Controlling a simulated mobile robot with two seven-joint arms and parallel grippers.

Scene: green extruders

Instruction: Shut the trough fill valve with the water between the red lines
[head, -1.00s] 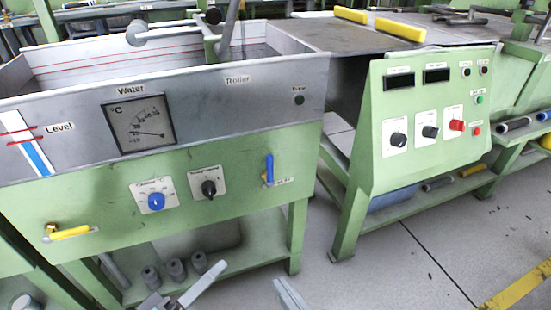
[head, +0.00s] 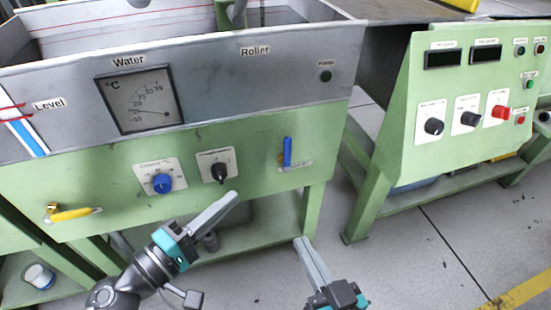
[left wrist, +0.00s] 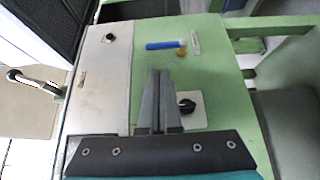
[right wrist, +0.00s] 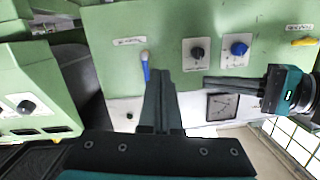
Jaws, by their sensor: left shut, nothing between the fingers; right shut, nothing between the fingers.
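The level gauge (head: 30,137) is at the trough's left end, cut by the head view's edge. Its blue column tops out near the lower red line; I cannot tell exactly where. A blue lever (head: 287,152) stands upright on the right of the green panel; a yellow lever (head: 76,213) lies nearly level at the lower left. The label by the blue lever is unreadable. My left gripper (head: 232,197) is shut and empty, below the black knob (head: 219,170). My right gripper (head: 302,243) is shut and empty, below the blue lever, which also shows in the right wrist view (right wrist: 145,67).
A blue knob (head: 162,183) and the black knob sit between the levers. A dial (head: 140,99) is on the grey trough wall above. A second green control panel (head: 470,100) stands to the right, with a floor gap between. My left gripper (right wrist: 225,82) crosses the right wrist view.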

